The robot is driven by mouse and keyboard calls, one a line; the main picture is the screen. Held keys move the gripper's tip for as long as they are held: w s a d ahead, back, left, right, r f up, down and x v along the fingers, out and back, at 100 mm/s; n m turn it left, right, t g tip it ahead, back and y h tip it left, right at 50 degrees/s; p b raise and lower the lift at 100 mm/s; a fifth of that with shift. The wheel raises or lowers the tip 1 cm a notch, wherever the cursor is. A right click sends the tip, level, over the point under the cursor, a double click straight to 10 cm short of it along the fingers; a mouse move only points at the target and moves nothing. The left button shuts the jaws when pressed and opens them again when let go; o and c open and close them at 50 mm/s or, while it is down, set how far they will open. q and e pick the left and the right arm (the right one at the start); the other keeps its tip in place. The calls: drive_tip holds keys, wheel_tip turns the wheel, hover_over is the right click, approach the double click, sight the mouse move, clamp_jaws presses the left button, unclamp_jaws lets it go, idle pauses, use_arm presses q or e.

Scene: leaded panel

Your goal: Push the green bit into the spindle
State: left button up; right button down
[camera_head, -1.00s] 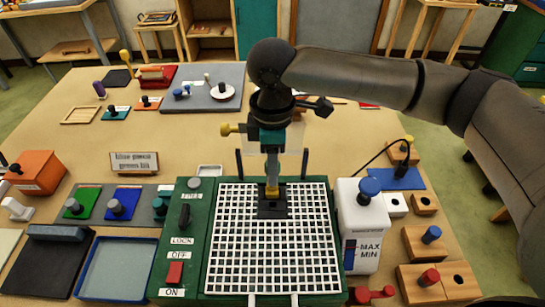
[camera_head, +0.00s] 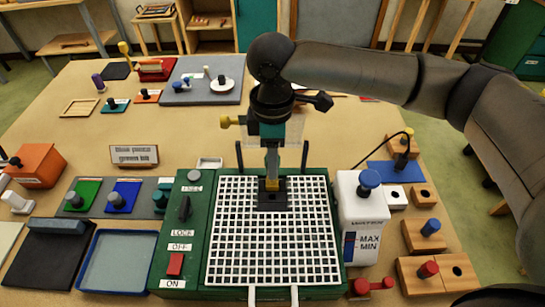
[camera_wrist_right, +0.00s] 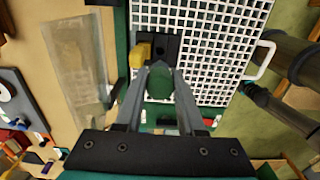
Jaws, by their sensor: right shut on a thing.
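My right gripper (camera_head: 272,178) points down over the black block (camera_head: 272,200) at the back of the white grid on the green machine. In the right wrist view, its two grey fingers (camera_wrist_right: 160,72) are shut on the green bit (camera_wrist_right: 163,88), a rounded dark green piece. The fingers hide the bit in the head view. My left gripper is not in view.
The green machine (camera_head: 194,235) has a lever and a red switch on its left. A white bottle (camera_head: 360,225) with a blue knob stands at its right. Black posts rise behind the grid. Green (camera_head: 86,193) and blue (camera_head: 125,195) plates lie to the left.

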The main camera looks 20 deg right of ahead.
drive_tip(key=shift+f+b, duration=0.8)
drive_tip(key=shift+f, duration=2.1)
drive_tip(key=shift+r, duration=0.1)
drive_tip(key=shift+p, duration=0.65)
drive_tip(key=shift+p, duration=0.65)
drive_tip(key=shift+p, duration=0.55)
drive_tip(key=shift+f, duration=1)
